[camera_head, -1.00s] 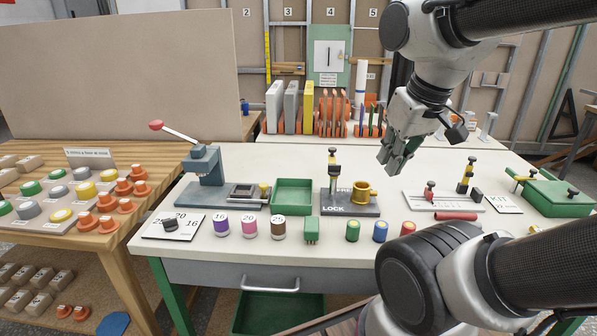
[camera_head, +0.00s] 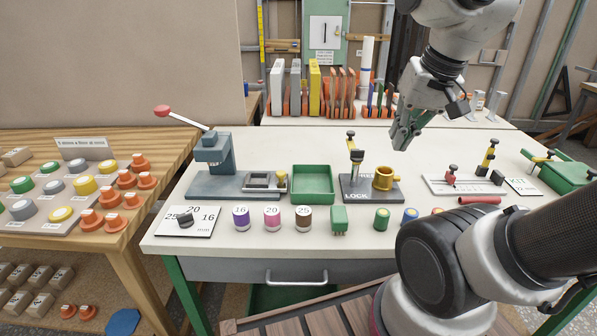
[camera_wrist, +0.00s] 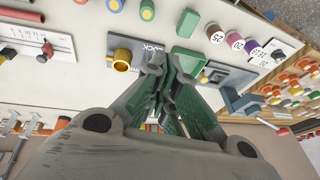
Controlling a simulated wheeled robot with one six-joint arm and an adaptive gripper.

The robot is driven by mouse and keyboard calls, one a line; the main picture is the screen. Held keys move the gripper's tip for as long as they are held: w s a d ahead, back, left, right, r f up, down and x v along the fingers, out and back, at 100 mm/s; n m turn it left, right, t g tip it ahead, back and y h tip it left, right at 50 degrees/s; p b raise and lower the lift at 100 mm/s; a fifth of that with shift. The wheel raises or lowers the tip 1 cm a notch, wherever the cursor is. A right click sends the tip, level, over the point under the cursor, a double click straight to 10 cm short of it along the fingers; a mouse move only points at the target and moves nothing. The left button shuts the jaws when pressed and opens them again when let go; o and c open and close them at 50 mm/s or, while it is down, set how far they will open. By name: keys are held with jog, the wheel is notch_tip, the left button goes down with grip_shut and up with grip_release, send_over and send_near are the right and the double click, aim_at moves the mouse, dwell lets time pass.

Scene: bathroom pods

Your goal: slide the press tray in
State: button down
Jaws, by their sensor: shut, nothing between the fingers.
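The press (camera_head: 212,160) is a blue-grey lever press with a red-knobbed handle, standing at the left of the white bench. My gripper (camera_head: 401,138) is shut and empty, pointing down above the back right of the bench, well to the right of the press and touching nothing. In the wrist view my gripper (camera_wrist: 166,75) covers part of the bench, and the press base (camera_wrist: 228,78) shows beyond the fingers.
A green bin (camera_head: 313,199) lies right of the press tray. The LOCK fixture (camera_head: 358,195) with a brass cup stands right of the bin. Numbered spools (camera_head: 272,217) and a green block (camera_head: 338,219) line the front edge. A ruler jig (camera_head: 462,186) is further right.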

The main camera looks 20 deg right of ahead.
jog(key=w+a+f+m+g+y, duration=0.1)
jog(key=w+a+f+m, duration=0.2)
jog(key=w+m, duration=0.6)
jog(key=w+a+f+m+y, duration=0.2)
jog(key=w+a+f+m, duration=0.2)
jog(key=w+f+m, duration=0.3)
jog(key=w+m, duration=0.2)
jog(key=m, duration=0.2)
jog(key=shift+w+f+m+g, duration=0.15)
jog(key=shift+f+m+g, duration=0.15)
jog(key=shift+m+g, duration=0.1)
jog(key=x, duration=1)
jog(key=shift+f, duration=0.1)
jog(key=shift+w+a, duration=0.35)
jog(key=shift+a, duration=0.2)
jog(key=shift+w+a, duration=0.3)
jog(key=shift+a, duration=0.25)
jog(key=shift+w+a, duration=0.4)
jog(key=shift+a, duration=0.15)
jog(key=shift+a, duration=0.1)
